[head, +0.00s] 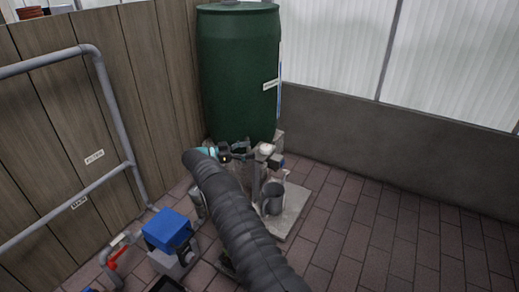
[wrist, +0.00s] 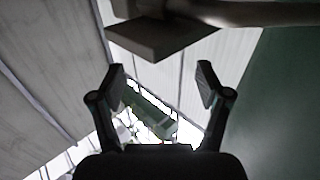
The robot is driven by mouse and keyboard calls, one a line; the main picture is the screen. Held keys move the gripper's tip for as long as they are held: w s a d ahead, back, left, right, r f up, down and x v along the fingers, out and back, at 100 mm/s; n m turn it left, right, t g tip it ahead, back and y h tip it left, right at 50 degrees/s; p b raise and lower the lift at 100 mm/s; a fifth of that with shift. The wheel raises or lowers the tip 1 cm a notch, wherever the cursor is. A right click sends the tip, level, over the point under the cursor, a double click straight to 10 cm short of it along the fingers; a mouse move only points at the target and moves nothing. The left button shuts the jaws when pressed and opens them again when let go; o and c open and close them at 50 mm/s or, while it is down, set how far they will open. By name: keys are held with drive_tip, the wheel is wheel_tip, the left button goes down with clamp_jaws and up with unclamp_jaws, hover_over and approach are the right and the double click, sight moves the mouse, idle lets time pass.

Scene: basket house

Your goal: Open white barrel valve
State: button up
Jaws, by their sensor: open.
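The green barrel (head: 238,75) stands in the corner in the head view. Its side fills the right of the wrist view (wrist: 285,110). A small white-topped fitting (head: 266,149), which looks like the barrel valve, is low in front of the barrel. My gripper (head: 243,151) is just left of this fitting, and my arm hides part of the area. In the wrist view my gripper (wrist: 162,82) is open, with nothing clearly held between its fingers. A pale flat piece with a rounded bar (wrist: 160,38) lies beyond the fingertips; I cannot tell whether it is the valve handle.
A grey mug-like container (head: 272,198) stands on a pale slab (head: 295,212) below the fitting. A blue-topped box (head: 168,230) and grey pipes with a red handle (head: 117,250) are at the left. The brick floor (head: 400,230) at right is clear.

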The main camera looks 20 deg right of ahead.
drive_tip(key=a, duration=0.4)
drive_tip(key=shift+w+a, duration=0.25)
drive_tip(key=shift+w, duration=0.05)
